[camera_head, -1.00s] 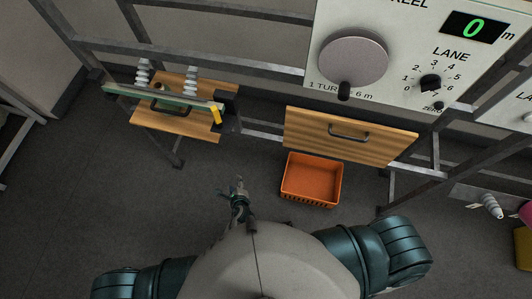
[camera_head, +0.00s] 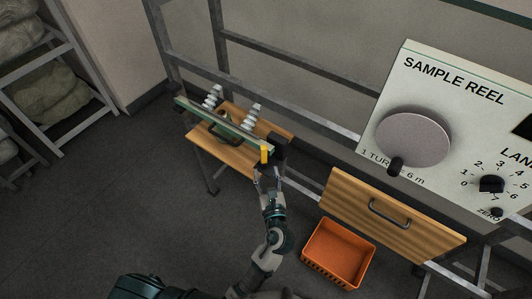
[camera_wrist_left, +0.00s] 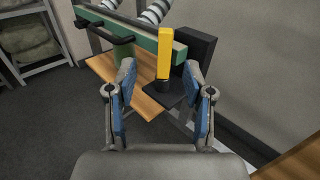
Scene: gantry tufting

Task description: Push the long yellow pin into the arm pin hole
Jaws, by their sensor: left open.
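The yellow pin (camera_head: 264,154) stands upright at the right end of the green arm (camera_head: 222,128), above the small wooden table. In the left wrist view the yellow pin (camera_wrist_left: 164,53) stands above a dark base, in front of the green arm (camera_wrist_left: 137,31). My left gripper (camera_head: 268,178) is open just below and in front of the pin. In the left wrist view my left gripper (camera_wrist_left: 158,76) has its fingers spread, with the pin beyond and between them, apparently not touched. The pin hole itself cannot be made out. My right gripper is not in view.
White ribbed spools (camera_head: 251,117) stand behind the green arm. A black block (camera_head: 280,143) is right beside the pin. A wooden drawer front (camera_head: 390,215) and an orange bin (camera_head: 338,252) lie to the right. Open floor is at the left.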

